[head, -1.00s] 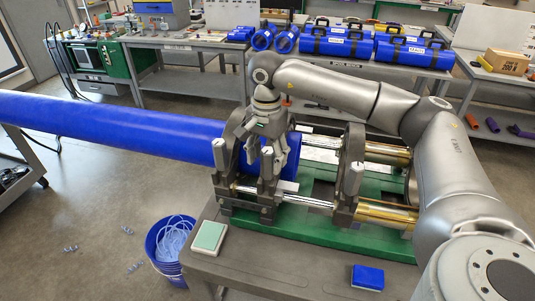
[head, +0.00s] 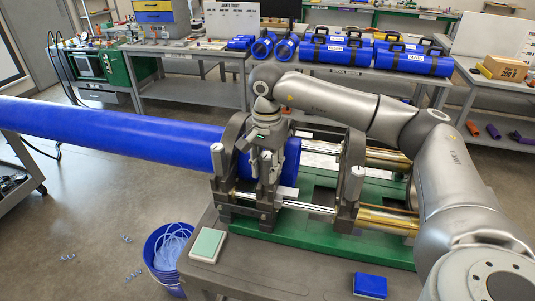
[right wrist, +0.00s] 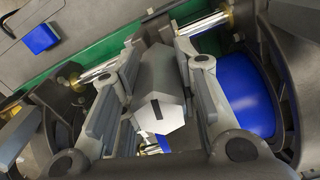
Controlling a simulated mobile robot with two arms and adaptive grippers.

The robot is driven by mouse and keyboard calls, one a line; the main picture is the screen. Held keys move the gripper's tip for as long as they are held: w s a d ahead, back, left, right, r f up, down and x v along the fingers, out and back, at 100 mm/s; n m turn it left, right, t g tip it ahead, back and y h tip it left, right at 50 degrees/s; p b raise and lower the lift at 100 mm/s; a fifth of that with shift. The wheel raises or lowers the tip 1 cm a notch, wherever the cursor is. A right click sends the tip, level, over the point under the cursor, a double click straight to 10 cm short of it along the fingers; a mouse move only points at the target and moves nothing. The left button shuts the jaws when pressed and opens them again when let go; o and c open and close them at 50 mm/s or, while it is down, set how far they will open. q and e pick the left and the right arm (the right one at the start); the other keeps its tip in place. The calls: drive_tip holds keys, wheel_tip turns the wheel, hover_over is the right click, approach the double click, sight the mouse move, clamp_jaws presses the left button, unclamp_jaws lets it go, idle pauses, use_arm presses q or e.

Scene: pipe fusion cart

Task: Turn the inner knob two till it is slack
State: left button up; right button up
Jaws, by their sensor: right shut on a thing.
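A grey six-sided knob with a black mark on its end (right wrist: 162,105) sits in the middle of the right wrist view. My right gripper (right wrist: 160,95) is shut on it, with one finger on each side. In the head view, my right gripper (head: 265,148) comes down from above onto the clamp beside the blue pipe's end (head: 291,158). The fingers partly hide the knob there. Other pale clamp knobs stand clear at the left (head: 218,160) and right (head: 356,182). I cannot tell how tight the held knob is. My left gripper is not in view.
The long blue pipe (head: 110,132) runs in from the left. The clamps stand on a green base (head: 290,231) on a grey cart. A pale green pad (head: 207,244) and a blue box (head: 370,284) lie on the cart's front edge. A blue bucket (head: 165,255) stands on the floor.

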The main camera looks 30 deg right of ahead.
drive_tip(key=shift+n, duration=1.2)
drive_tip(key=shift+b, duration=0.3)
drive_tip(key=shift+n, duration=0.6)
drive_tip(key=shift+n+b, duration=0.3)
drive_tip(key=shift+n, duration=0.6)
drive_tip(key=shift+n+b, duration=0.3)
drive_tip(key=shift+n, duration=1.2)
